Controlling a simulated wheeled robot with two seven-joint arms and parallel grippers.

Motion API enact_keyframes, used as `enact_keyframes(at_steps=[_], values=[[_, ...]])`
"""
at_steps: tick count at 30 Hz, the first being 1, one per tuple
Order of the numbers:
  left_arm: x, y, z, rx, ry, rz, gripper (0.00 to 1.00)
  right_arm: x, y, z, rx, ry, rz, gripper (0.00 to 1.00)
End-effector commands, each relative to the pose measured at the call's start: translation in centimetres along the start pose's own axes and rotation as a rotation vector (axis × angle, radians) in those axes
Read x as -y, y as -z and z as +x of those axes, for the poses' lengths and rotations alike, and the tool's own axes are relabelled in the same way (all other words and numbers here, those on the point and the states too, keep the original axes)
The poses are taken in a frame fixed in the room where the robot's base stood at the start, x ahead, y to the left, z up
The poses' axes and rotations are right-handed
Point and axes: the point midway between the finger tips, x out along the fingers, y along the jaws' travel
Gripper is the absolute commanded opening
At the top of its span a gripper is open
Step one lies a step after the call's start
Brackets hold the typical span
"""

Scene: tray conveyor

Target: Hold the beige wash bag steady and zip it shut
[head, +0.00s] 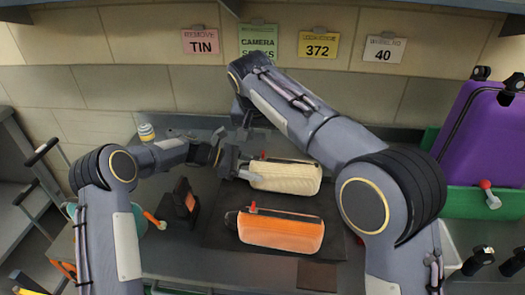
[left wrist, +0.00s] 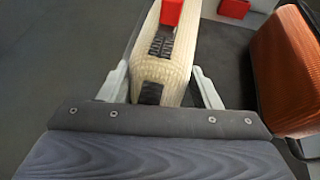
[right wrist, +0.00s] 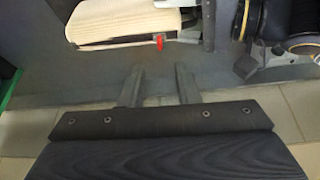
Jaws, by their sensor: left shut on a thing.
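The beige wash bag (head: 288,178) lies on the dark mat, and a dark zip line runs along its top. My left gripper (head: 238,170) is at its left end. In the left wrist view the fingers (left wrist: 163,85) sit either side of the bag's narrow end (left wrist: 165,72), shut on it. A red pull tab (right wrist: 159,40) hangs at the bag's edge in the right wrist view. My right gripper (right wrist: 157,88) is open and empty, apart from the tab. How far the zip is open cannot be told.
An orange bag (head: 282,234) lies in front of the beige one on the mat (head: 215,225). A purple suitcase (head: 470,135) stands at the right. My right arm crosses above the table.

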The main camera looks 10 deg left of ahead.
Motion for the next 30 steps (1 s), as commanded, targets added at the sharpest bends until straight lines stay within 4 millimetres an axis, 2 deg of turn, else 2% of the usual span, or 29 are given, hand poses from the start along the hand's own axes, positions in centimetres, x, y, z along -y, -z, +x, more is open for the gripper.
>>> enact_keyframes(at_steps=[9, 15, 27, 30], values=[[-0.1, 0.0, 0.0, -0.001, -0.002, 0.001, 0.21, -0.1, -0.1, 6.5, 0.005, -0.002, -0.001, 0.29], [-0.1, 0.0, 0.0, -0.001, -0.003, 0.001, 0.21, -0.1, 0.0, 9.0, 0.002, 0.000, -0.001, 0.29], [-0.1, 0.0, 0.0, -0.001, -0.003, 0.001, 0.21, -0.1, 0.0, 9.8, 0.001, 0.001, 0.000, 0.29], [-0.1, 0.0, 0.0, -0.001, -0.003, 0.001, 0.21, -0.1, 0.0, 9.8, 0.001, 0.001, 0.000, 0.17]])
